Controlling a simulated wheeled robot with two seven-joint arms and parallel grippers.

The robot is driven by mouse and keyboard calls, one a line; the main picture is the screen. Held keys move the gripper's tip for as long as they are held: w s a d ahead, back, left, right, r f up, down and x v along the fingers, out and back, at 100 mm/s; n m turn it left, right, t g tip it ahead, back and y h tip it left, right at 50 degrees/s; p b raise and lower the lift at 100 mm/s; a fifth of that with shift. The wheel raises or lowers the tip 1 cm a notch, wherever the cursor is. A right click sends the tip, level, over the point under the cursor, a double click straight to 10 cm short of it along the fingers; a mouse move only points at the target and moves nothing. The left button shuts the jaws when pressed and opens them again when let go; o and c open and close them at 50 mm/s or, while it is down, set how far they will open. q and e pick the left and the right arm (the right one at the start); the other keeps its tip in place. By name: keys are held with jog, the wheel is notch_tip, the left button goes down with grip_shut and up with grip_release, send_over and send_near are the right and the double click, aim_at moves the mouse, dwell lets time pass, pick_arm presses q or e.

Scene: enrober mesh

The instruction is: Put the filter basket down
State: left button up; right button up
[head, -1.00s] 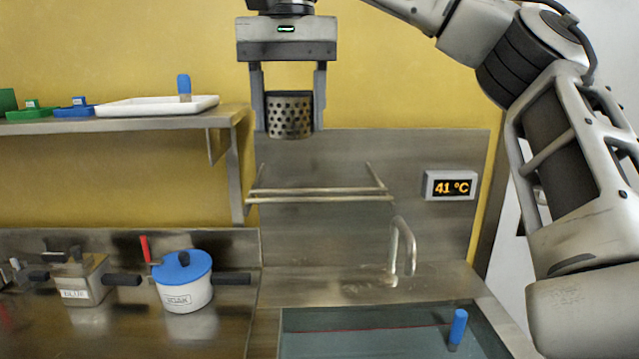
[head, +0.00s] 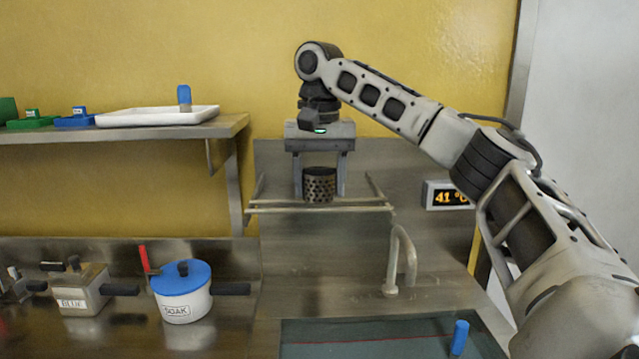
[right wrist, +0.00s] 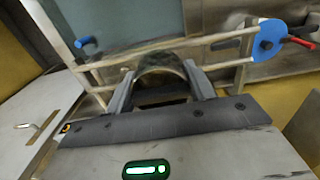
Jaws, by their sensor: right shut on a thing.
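The filter basket (head: 319,185) is a dark, perforated metal cylinder. It is upright between the fingers of my right gripper (head: 320,184), which is shut on it. In the head view the basket's lower end is at the height of the wall rack's rails (head: 320,208); I cannot tell whether it touches them. In the right wrist view the basket (right wrist: 160,72) shows as a dark curved rim between the two fingers, with the rack rails (right wrist: 120,65) around and beyond it. My left gripper is not in view.
Below the rack are a faucet (head: 400,255) and a sink of water (head: 370,338) with a blue-handled item (head: 459,337). A white pot with a blue lid (head: 182,290) and a metal box marked BLUE (head: 82,290) stand left. A shelf (head: 120,128) holds a white tray (head: 160,117).

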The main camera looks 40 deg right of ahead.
aim_at(320, 169)
jog(key=shift+f, duration=0.2)
jog(key=shift+f, duration=0.1)
jog(key=o, duration=1.1)
notch_tip(320, 169, up, 12)
jog(key=shift+r, duration=0.15)
dwell(0.4)
